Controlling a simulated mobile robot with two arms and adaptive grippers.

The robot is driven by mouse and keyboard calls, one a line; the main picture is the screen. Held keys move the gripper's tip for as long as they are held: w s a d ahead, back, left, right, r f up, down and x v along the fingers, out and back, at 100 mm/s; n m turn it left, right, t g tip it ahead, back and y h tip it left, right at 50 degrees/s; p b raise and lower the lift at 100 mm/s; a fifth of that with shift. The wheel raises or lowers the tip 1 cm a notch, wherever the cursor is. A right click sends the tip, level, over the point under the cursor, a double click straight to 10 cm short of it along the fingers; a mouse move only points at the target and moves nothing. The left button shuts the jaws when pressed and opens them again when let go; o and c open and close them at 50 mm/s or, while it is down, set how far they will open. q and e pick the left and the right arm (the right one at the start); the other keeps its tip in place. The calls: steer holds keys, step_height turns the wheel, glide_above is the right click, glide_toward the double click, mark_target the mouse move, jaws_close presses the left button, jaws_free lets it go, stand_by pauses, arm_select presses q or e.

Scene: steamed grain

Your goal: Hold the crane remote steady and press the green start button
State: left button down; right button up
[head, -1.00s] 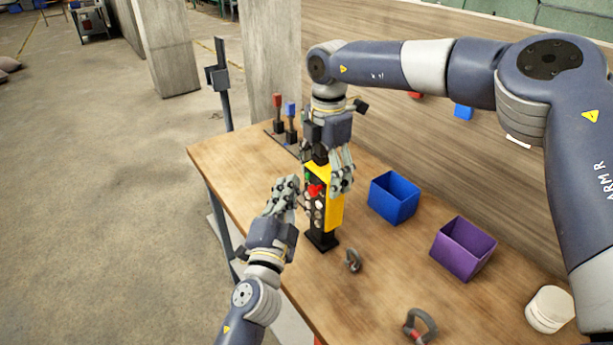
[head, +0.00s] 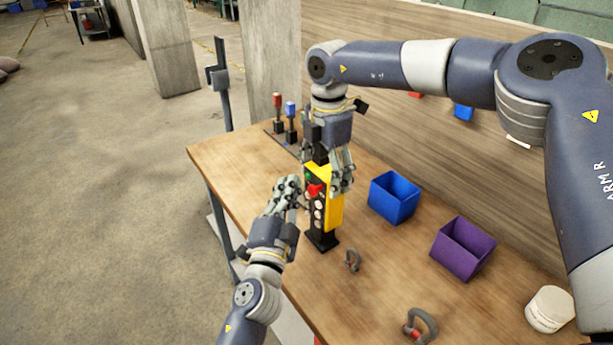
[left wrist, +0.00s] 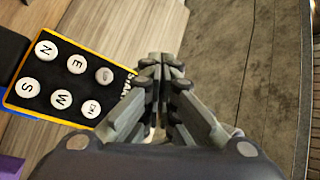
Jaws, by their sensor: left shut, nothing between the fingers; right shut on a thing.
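The crane remote (head: 334,212) is a yellow upright box with a black button face, standing on a black base on the table. A red button (head: 315,190) shows high on the face, with white buttons below and a small bit of green above it. My left gripper (head: 296,184) is shut and empty, just left of the button face; contact cannot be told. In the left wrist view, its closed fingers (left wrist: 161,66) partly cover lettering beside the remote's lettered white buttons (left wrist: 75,64).
The wooden table (head: 235,160) also holds a blue bin (head: 394,198), a purple bin (head: 462,249), two metal shackles (head: 352,261) (head: 421,327) and a white tub (head: 549,310). Red and blue levers (head: 291,110) stand at the back. The table's left edge lies near my left arm.

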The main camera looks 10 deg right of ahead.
stand_by(0.5)
arm_select(q)
steer(key=shift+w+d, duration=0.2)
steer(key=shift+d, duration=0.2)
steer(key=shift+w+d, duration=0.2)
steer(key=shift+d, duration=0.2)
stand_by(0.5)
steer(key=shift+w+d+r, duration=0.15)
steer(key=shift+d+r, duration=0.1)
stand_by(0.5)
steer(key=shift+s+a+r, duration=0.3)
steer(key=shift+s+a, duration=0.25)
steer(key=shift+a, duration=0.15)
stand_by(0.3)
